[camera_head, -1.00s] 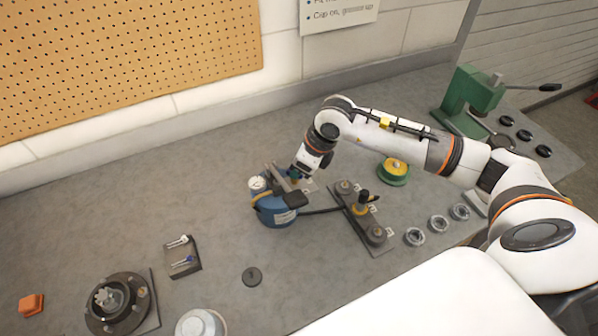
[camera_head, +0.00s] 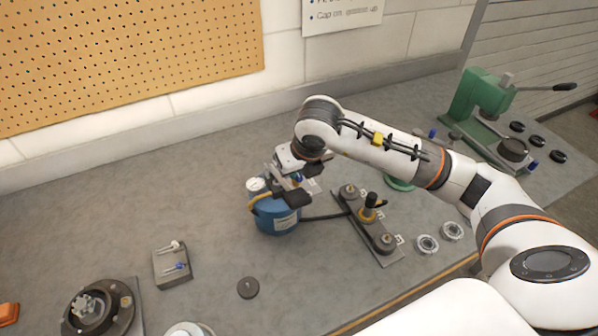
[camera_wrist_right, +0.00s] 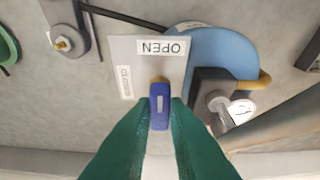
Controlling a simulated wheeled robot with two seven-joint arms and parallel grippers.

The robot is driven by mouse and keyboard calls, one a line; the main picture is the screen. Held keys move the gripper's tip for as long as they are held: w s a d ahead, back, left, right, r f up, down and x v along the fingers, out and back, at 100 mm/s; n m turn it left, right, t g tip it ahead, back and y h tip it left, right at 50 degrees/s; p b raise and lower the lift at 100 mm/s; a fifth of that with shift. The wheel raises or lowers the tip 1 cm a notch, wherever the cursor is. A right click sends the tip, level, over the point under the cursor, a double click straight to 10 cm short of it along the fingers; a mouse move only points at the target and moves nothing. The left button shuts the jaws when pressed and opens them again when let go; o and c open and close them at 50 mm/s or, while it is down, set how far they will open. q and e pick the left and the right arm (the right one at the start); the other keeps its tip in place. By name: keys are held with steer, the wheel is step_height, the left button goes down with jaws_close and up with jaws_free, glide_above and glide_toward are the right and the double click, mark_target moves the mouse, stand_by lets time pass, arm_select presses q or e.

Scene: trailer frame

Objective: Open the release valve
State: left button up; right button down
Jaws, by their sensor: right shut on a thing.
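The blue tank (camera_head: 277,222) with a round white gauge (camera_head: 256,184) stands on the grey bench in the head view. In the right wrist view the valve's blue handle (camera_wrist_right: 159,112) lies between my green fingertips, over a white plate (camera_wrist_right: 135,57) with an OPEN label (camera_wrist_right: 161,47) and a second label (camera_wrist_right: 124,82) at the side. The handle points from its brass pivot toward my gripper. My right gripper (camera_wrist_right: 160,110) is shut on the handle. In the head view the gripper's body partly hides the valve. My left gripper is not in view.
A dark hose (camera_head: 322,216) runs from the tank to a grey manifold plate (camera_head: 372,236). A small holder (camera_head: 171,266), a black disc (camera_head: 248,288) and a flanged round part (camera_head: 97,305) lie to the left. A green press (camera_head: 487,105) stands at the right.

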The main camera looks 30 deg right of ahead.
steer(key=shift+w+r, duration=0.1)
stand_by(0.4)
steer(key=c, duration=1.4)
jaws_free()
steer(key=shift+c, duration=0.2)
steer(key=b+v, duration=0.2)
steer(key=v, duration=1)
